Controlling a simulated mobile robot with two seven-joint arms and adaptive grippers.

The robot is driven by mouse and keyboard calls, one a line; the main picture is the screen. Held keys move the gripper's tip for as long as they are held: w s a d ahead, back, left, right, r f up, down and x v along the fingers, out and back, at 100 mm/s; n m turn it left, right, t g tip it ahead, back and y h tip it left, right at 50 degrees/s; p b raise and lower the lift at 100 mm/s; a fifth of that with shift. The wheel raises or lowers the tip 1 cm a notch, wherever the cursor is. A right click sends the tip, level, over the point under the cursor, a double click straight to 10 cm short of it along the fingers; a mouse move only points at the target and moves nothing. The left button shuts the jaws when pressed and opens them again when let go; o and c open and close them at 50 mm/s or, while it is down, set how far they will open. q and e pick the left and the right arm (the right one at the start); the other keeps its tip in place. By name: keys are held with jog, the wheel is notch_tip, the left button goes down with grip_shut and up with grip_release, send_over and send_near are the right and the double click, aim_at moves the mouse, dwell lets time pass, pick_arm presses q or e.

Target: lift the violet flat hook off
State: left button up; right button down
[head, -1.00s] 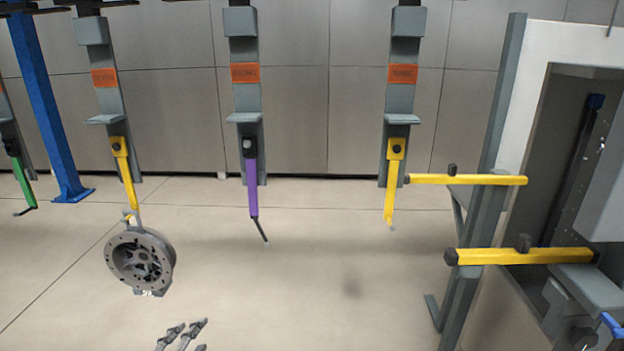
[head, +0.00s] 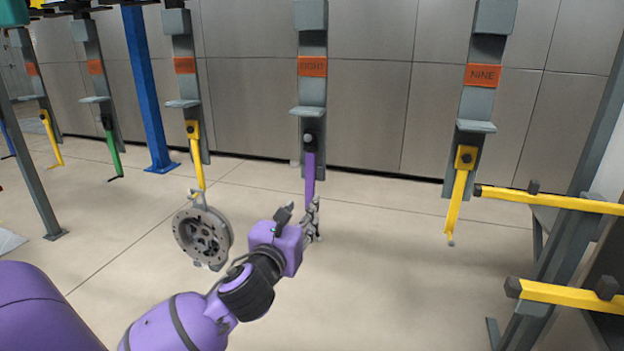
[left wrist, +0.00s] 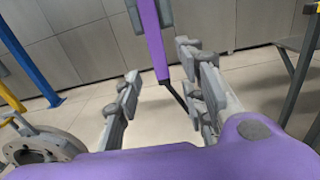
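The violet flat hook (head: 310,172) hangs from the hanger marked EIGHT, its lower end partly hidden behind my left gripper (head: 314,218) in the head view. The left wrist view shows the violet shaft (left wrist: 152,42) and its thin dark lower end (left wrist: 176,97). My left gripper (left wrist: 160,68) is open, with one finger on each side of the hook in that view. I see no contact between fingers and hook, and the exact depth is unclear. My right gripper is not in view.
A grey round housing (head: 203,236) hangs on a yellow hook left of my left arm. Another yellow hook (head: 457,205) hangs to the right on hanger NINE. Yellow bars (head: 550,199) stick out from a grey stand at the right. A blue post (head: 148,95) stands behind.

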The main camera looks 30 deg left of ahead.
aim_at(309, 198)
pick_arm(q)
jog(key=x, duration=0.3)
jog(key=shift+w+a+r+p, duration=0.15)
jog(key=shift+w+p, duration=0.15)
jog(key=shift+w, duration=0.1)
jog(key=shift+w+a, duration=0.1)
jog(key=shift+w, duration=0.4)
grip_shut()
